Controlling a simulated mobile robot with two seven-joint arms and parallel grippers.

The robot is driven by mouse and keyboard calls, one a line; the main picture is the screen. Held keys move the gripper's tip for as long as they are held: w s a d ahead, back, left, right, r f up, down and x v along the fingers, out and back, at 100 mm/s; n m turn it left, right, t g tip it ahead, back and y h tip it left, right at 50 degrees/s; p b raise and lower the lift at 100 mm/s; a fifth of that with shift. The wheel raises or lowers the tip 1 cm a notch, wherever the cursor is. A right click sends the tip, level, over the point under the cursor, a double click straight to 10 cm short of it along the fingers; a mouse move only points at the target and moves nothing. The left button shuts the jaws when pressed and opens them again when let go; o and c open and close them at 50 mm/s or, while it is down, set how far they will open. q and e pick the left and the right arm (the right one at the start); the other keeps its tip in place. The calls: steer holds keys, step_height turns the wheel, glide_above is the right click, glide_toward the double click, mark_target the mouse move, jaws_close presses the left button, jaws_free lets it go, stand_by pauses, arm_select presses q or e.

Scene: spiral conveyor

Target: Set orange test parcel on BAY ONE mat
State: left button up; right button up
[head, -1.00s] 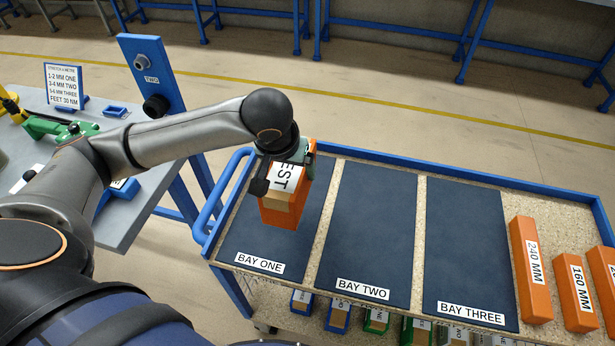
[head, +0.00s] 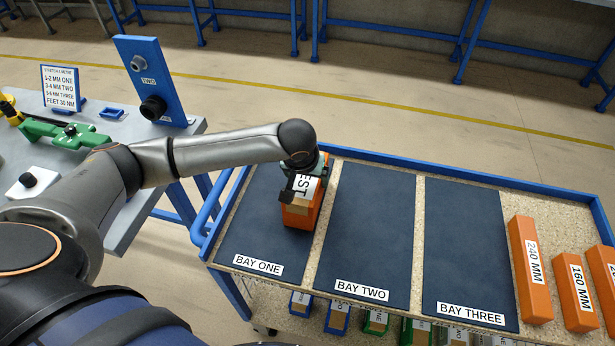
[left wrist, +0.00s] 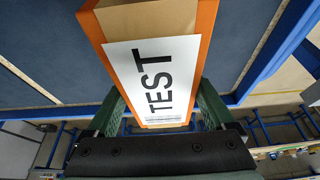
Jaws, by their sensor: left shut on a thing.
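The orange test parcel (head: 297,217) has a brown top and a white label reading TEST. My left gripper (head: 304,172) is shut on it, with a finger on either side. In the left wrist view the parcel (left wrist: 207,22) fills the middle between the green fingers of the gripper (left wrist: 161,108). In the head view the parcel appears over the right part of the dark BAY ONE mat (head: 262,215), close to the mat's right edge. I cannot tell whether its underside touches the mat. My right gripper is not in view.
The BAY TWO mat (head: 365,225) and BAY THREE mat (head: 465,240) are bare. Orange blocks, including one marked 240 MM (head: 530,280), stand at the cart's right. A blue rim (head: 450,174) edges the cart. A grey table (head: 180,150) stands at left.

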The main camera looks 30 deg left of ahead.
arm_select(q)
steer(key=o, duration=1.1)
steer(key=shift+f, duration=0.1)
steer(key=shift+r, duration=0.4)
steer(key=p+v, duration=0.1)
steer(key=v, duration=1)
steer(key=shift+s+d+r, duration=0.1)
steer(key=shift+s+r, duration=0.1)
